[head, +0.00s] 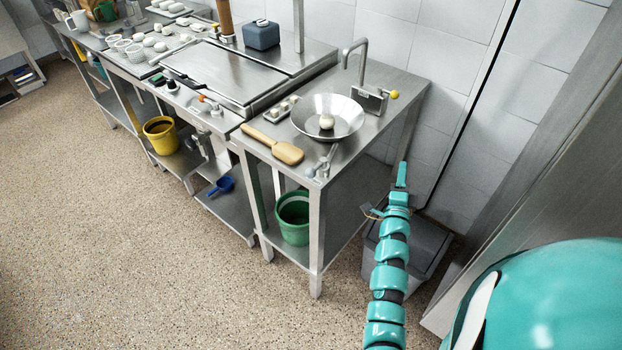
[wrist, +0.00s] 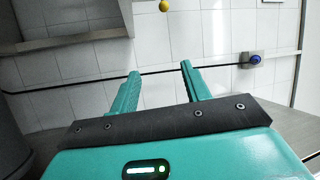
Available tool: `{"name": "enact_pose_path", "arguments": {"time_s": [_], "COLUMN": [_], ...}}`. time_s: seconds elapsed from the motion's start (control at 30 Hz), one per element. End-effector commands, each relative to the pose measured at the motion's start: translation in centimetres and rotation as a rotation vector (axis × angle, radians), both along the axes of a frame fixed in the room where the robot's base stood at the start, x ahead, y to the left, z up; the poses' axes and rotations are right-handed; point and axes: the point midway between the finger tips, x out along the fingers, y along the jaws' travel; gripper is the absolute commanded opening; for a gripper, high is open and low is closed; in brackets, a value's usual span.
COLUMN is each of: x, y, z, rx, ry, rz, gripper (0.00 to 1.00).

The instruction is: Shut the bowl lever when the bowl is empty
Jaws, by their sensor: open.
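The shallow metal bowl (head: 347,112) sits on the right end of the steel counter. A single whitish round item (head: 326,121) lies in it, so the bowl is not empty. A small metal lever (head: 323,165) stands at the counter's front edge, just in front of the bowl; whether it is open or shut is too small to tell. My gripper (head: 401,175) is right of the counter's end, apart from bowl and lever. In the wrist view my gripper (wrist: 160,72) shows two spread fingers with nothing between them, facing the tiled wall.
A wooden paddle (head: 274,145) lies left of the bowl. A tap (head: 357,55) and a yellow knob (head: 394,94) are behind it. A green bucket (head: 292,216) stands on the lower shelf. A grey bin (head: 425,245) stands beneath my arm. The floor at left is clear.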

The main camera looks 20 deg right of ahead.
Motion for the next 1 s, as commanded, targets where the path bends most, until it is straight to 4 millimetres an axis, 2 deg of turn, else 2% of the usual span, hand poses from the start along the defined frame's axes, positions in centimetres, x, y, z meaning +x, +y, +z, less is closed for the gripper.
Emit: {"name": "enact_pose_path", "arguments": {"time_s": [0.03,0.2,0.33,0.47,0.67,0.83,1.0], "x": [0.8,3.2,4.3,4.4,2.0,-1.8,-4.9], "y": [-0.7,-0.3,1.1,3.1,7.0,10.1,12.0], "z": [-1.1,-2.8,-2.5,-1.3,1.3,2.8,3.2], "rx": [0.079,0.345,0.515,0.649,0.783,0.821,0.817], "ry": [-0.004,-0.011,-0.021,-0.013,0.05,0.167,0.27], "rz": [0.048,0.266,0.454,0.655,0.973,1.201,1.324], "gripper": [0.47,0.47,0.47,0.47,0.47,0.47,0.47]}}
